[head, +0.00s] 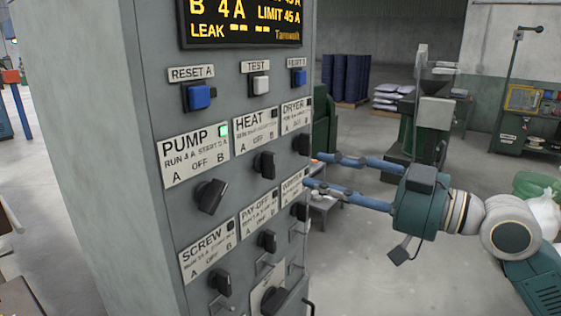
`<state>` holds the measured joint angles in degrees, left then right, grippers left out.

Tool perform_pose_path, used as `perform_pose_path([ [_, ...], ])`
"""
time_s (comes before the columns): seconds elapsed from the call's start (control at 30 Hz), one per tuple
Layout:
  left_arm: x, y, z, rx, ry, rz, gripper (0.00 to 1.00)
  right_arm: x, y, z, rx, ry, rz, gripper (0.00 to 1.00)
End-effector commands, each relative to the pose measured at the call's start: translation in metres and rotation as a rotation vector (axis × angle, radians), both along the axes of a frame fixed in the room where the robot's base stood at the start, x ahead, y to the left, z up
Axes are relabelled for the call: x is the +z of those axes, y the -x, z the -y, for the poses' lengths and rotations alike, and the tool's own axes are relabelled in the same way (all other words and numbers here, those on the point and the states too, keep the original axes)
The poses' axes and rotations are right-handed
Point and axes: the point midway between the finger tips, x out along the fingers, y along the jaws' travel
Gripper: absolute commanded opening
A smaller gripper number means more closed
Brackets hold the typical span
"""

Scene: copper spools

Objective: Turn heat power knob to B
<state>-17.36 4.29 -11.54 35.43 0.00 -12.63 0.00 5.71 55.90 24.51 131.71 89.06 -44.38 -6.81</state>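The grey control cabinet's HEAT label (256,130) marks A, OFF and B. The black heat power knob (265,165) below it appears roughly upright, near OFF; its exact pointing is hard to tell. The small lamp on the HEAT label looks dark. My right gripper (311,171) comes in from the right with its two blue fingers spread apart and nothing between them. Its fingertips are at the cabinet's right edge, right of the heat knob and apart from it. Whether the tips touch the panel is unclear. My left gripper is not in view.
The pump knob (211,196) is tilted, with a green lamp (223,131) lit above it. The dryer knob (301,144) is close above the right fingertips. The screw knob (220,282) and pay-off knob (267,240) are lower. Floor right of the cabinet is partly open.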

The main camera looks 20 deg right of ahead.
Motion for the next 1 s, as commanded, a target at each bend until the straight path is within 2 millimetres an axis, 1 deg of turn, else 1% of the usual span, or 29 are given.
perform_pose_path([
  [0.03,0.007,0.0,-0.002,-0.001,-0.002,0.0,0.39,0.004,-0.004,-0.003,0.0,-0.001,0.0,0.39],
  [0.1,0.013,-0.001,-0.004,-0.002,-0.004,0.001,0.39,0.005,-0.011,-0.008,0.0,-0.001,0.0,0.39],
  [0.4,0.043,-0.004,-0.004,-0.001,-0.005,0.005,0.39,0.007,-0.05,-0.037,-0.002,-0.008,0.001,0.39],
  [0.6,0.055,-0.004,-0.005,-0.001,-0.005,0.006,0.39,0.004,-0.072,-0.054,-0.003,-0.006,0.001,0.39],
  [0.77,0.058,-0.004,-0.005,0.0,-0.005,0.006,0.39,0.001,-0.079,-0.06,-0.003,-0.003,0.0,0.39],
  [1.0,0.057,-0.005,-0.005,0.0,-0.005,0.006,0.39,-0.001,-0.08,-0.06,-0.003,-0.002,0.0,0.39],
])
